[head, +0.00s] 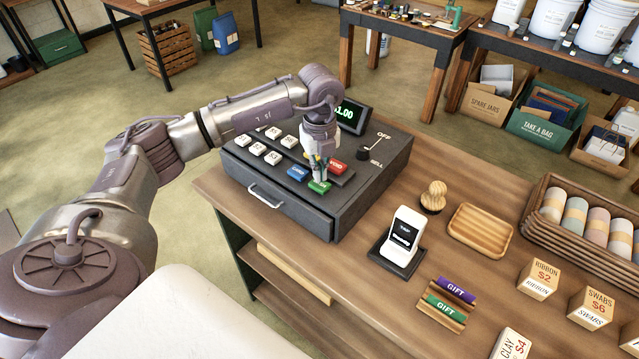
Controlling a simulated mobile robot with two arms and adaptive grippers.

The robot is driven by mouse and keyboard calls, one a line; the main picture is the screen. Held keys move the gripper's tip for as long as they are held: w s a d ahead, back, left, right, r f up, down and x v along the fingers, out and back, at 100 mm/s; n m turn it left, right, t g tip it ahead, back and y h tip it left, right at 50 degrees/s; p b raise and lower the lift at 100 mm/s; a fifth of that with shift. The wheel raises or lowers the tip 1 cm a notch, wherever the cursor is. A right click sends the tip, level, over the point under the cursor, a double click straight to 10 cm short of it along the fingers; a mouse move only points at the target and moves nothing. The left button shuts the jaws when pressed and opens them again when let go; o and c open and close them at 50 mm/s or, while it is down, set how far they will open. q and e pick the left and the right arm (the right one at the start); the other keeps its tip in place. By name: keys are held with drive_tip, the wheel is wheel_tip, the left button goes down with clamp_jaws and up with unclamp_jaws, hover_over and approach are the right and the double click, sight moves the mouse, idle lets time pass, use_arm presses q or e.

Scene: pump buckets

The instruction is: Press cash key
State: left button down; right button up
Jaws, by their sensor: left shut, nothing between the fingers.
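A dark cash register (286,208) stands on the wooden counter. Its coloured keys are a blue key (296,174), a green key (319,187) and a red key (339,167); the green key's lettering is too small to read surely. My left gripper (319,178) is shut and empty, pointing down at the green key. Its fingertips are at or just above that key; I cannot tell whether they touch. The display (350,117) glows green and ends in "1.00", its left part hidden by my arm. My right gripper is out of view.
White keys (271,157) lie left of my gripper, and a switch lever (366,152) marked OFF and SELL stands to the right. A card reader (403,236), wooden stamp (434,197) and empty wooden tray (481,231) stand on the counter. The drawer (283,205) is closed.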

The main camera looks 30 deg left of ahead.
sight(320, 184)
use_arm(q)
drive_tip(key=shift+f+b, duration=0.8)
drive_tip(key=shift+f, duration=0.3)
idle(0.3)
drive_tip(key=shift+r, duration=0.15)
drive_tip(key=shift+r+p, duration=2.35)
drive_tip(key=shift+r, duration=1.1)
drive_tip(key=shift+f, duration=0.1)
